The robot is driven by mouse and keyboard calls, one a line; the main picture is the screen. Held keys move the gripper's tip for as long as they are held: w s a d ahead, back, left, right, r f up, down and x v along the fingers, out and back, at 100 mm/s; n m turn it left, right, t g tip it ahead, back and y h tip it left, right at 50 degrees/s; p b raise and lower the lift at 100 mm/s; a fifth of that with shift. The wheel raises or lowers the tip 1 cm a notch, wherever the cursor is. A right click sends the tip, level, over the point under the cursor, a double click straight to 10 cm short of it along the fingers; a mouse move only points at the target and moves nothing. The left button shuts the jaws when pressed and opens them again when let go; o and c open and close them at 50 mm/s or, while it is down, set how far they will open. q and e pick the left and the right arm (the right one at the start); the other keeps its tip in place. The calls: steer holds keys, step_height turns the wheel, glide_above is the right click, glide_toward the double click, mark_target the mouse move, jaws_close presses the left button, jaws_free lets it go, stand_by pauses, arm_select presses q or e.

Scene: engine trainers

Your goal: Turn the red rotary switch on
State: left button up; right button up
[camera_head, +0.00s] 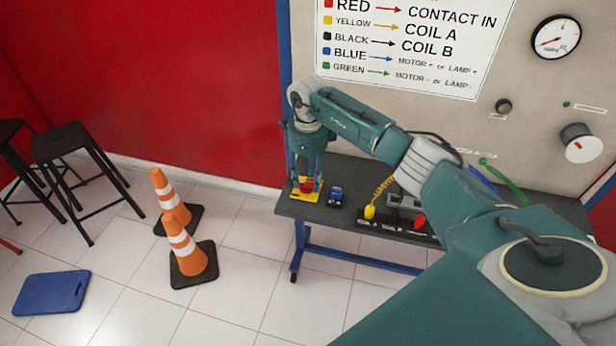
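The red rotary switch (306,186) sits on a yellow base (299,195) at the left end of the dark bench shelf (343,218). My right gripper (306,179) points down right over the switch, with its fingers at either side of the red knob. At this size I cannot tell whether the fingers touch the knob. The switch's pointer position is too small to read. My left gripper is not in view.
A small blue part (335,197) stands just right of the switch. Red and yellow plugs, a yellow coiled cord (381,190) and a grey block are further right. Orange cones (187,250), black stools (80,150) and a blue mat (50,292) are on the floor at left.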

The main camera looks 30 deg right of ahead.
steer(key=shift+f, duration=0.75)
jaws_close()
